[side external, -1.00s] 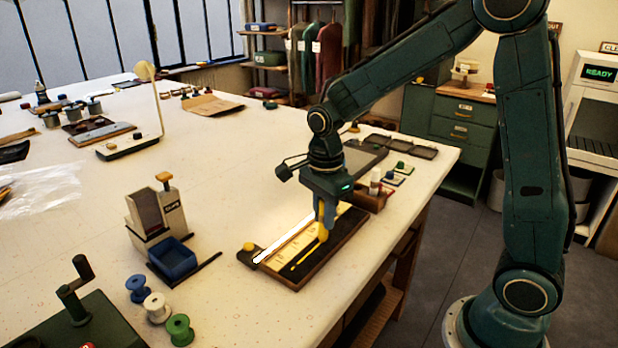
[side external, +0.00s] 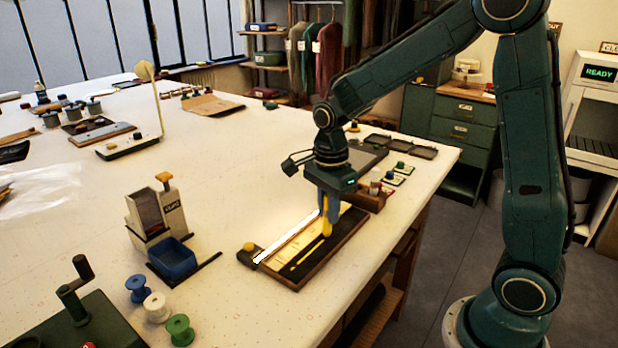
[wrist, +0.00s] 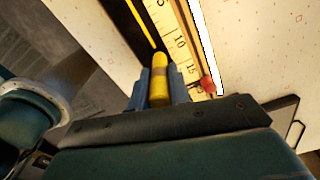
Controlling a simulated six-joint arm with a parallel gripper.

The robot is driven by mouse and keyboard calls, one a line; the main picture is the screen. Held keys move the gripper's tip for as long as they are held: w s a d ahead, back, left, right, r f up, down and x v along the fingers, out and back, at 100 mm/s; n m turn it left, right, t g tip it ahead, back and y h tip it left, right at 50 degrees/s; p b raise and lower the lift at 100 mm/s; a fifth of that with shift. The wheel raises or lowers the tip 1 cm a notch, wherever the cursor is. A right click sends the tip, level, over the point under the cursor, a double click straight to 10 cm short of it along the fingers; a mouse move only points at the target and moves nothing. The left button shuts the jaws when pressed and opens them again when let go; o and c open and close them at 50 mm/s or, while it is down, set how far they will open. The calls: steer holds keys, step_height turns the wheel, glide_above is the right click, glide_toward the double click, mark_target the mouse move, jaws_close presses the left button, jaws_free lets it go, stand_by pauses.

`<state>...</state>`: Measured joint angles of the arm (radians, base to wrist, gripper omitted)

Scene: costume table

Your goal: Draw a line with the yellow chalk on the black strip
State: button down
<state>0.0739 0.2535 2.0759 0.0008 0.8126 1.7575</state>
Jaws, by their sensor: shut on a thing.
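My gripper (side external: 326,212) is shut on the yellow chalk (side external: 327,228), which points down over the black strip (side external: 325,256). The chalk also shows between the fingers in the wrist view (wrist: 159,82). A thin yellow line (side external: 305,256) runs lengthwise along the strip, from near its front end to close by the chalk tip. In the wrist view the line (wrist: 140,25) ends near the tip. I cannot tell whether the tip touches the strip.
A numbered cream ruler (wrist: 181,42) lies alongside the strip, with a bright white bar (side external: 285,242) beyond it. A blue bin (side external: 174,260) and several thread spools (side external: 157,307) stand to the left. A brown box (side external: 369,198) sits close behind the strip's far end.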

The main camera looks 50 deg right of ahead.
steer(key=shift+d, duration=0.35)
steer(key=shift+d, duration=0.35)
steer(key=shift+d+f, duration=0.1)
steer(key=shift+d, duration=0.55)
stand_by(0.3)
steer(key=shift+d, duration=0.4)
steer(key=shift+s+d+f, duration=0.1)
steer(key=shift+d+f, duration=0.05)
steer(key=shift+d, duration=0.25)
steer(key=shift+d, duration=1.55)
stand_by(0.5)
steer(key=shift+r, duration=0.35)
steer(key=shift+r, duration=2.8)
